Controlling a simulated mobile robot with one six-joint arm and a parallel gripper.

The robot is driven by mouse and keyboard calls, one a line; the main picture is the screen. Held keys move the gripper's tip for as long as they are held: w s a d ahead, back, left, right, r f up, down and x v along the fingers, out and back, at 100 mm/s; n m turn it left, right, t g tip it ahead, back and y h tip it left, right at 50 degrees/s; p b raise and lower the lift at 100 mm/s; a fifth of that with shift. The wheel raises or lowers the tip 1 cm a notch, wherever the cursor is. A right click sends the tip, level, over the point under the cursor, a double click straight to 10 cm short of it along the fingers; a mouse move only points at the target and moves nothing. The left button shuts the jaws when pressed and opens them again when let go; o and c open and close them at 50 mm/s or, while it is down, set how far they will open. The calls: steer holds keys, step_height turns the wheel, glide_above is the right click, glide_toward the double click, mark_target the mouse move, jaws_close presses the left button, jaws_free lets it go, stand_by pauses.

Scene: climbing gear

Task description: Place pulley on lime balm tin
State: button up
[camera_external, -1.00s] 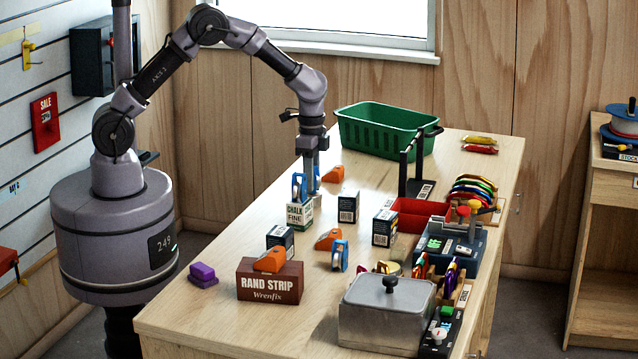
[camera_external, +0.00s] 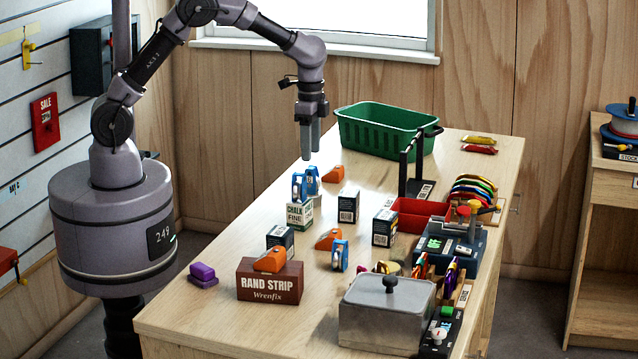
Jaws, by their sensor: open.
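A blue pulley (camera_external: 313,180) stands just behind the white-and-green chalk box (camera_external: 300,215); what it rests on is hidden. A second blue pulley (camera_external: 299,187) stands on or right at the top of that box. A third blue pulley (camera_external: 340,256) stands on the bench beside an orange device. I cannot make out a lime balm tin; it may be hidden behind the chalk box. My gripper (camera_external: 311,156) is open and empty, pointing down above the rear blue pulley, clear of it.
Black-and-white boxes (camera_external: 348,207) and orange devices (camera_external: 333,174) stand close by. The bench's left edge area is mostly clear.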

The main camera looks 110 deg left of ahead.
mark_target(311, 167)
step_height(311, 167, up, 3)
steer(key=shift+r, duration=0.2)
steer(key=s+d+r+m+t+y, duration=0.1)
steer(key=s+d+r, duration=0.3)
steer(key=d+r, duration=0.4)
steer(key=s+d+r+m+t+y, duration=0.15)
steer(key=s+d+r, duration=0.3)
steer(key=d, duration=0.45)
steer(key=s+d+m+t, duration=0.2)
steer(key=s+d+t, duration=0.1)
steer(key=s+d, duration=0.4)
steer(key=s, duration=0.3)
steer(key=shift+s+d, duration=0.3)
steer(key=shift+s, duration=0.05)
step_height(311, 167, down, 9)
steer(key=b, duration=0.8)
steer(key=shift+b, duration=0.3)
steer(key=shift+h, duration=0.25)
stand_by(2.8)
